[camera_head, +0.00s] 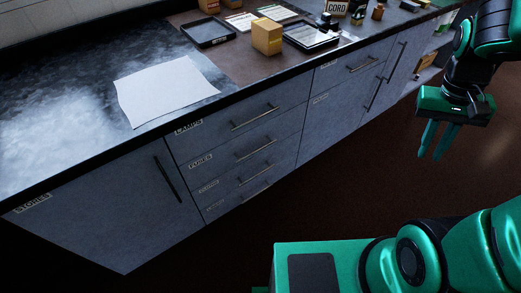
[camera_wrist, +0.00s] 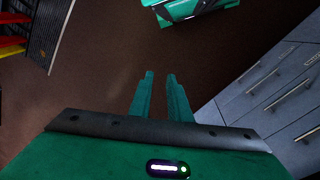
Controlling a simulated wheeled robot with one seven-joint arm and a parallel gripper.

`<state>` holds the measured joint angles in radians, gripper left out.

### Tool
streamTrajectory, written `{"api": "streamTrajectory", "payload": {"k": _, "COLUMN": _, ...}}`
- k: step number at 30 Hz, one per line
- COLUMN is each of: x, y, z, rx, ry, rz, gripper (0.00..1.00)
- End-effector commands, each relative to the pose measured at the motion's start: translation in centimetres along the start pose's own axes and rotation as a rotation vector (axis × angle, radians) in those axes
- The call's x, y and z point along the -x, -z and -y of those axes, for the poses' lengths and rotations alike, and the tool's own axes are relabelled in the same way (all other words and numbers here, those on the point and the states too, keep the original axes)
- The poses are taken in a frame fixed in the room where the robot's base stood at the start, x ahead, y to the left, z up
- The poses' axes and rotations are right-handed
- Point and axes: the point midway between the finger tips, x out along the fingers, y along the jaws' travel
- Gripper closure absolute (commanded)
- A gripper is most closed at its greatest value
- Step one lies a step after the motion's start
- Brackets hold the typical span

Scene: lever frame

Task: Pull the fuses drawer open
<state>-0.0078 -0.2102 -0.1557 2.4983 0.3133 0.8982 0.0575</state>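The fuses drawer (camera_head: 223,158) is the second drawer down in the grey cabinet's drawer stack in the head view. Its label seems to read FUSES, and it has a straight dark bar handle (camera_head: 256,148). Its front looks flush with its neighbours, so it is shut. My gripper (camera_head: 431,155) hangs at the right over the open floor, well away from the drawer, its fingers pointing down. In the wrist view my gripper (camera_wrist: 160,75) shows two green fingers with a narrow empty gap between them. Drawer fronts (camera_wrist: 265,90) show at the wrist view's right; I cannot tell which is which.
The lamps drawer (camera_head: 240,118) is directly above, with two more drawers below. A stores door (camera_head: 110,205) is at the left. The countertop holds a paper sheet (camera_head: 165,87), a yellow box (camera_head: 267,36) and trays (camera_head: 208,33). The brown floor (camera_head: 345,180) before the drawers is clear.

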Motion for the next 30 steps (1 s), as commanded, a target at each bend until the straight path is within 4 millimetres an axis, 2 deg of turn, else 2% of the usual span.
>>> {"api": "streamTrajectory", "payload": {"k": 6, "x": -2.8, "y": 4.8, "z": 4.5, "rx": 0.112, "ry": -0.168, "rz": -0.034, "gripper": 0.83}}
{"api": "streamTrajectory", "payload": {"k": 15, "x": -6.7, "y": 9.7, "z": 12.4, "rx": 0.292, "ry": -0.402, "rz": -0.163, "gripper": 0.83}}
{"api": "streamTrajectory", "payload": {"k": 22, "x": -9.8, "y": 11.7, "z": 19.6, "rx": 0.462, "ry": -0.573, "rz": -0.315, "gripper": 0.83}}
{"api": "streamTrajectory", "payload": {"k": 30, "x": -13.6, "y": 11.7, "z": 28.8, "rx": 0.690, "ry": -0.750, "rz": -0.548, "gripper": 0.83}}
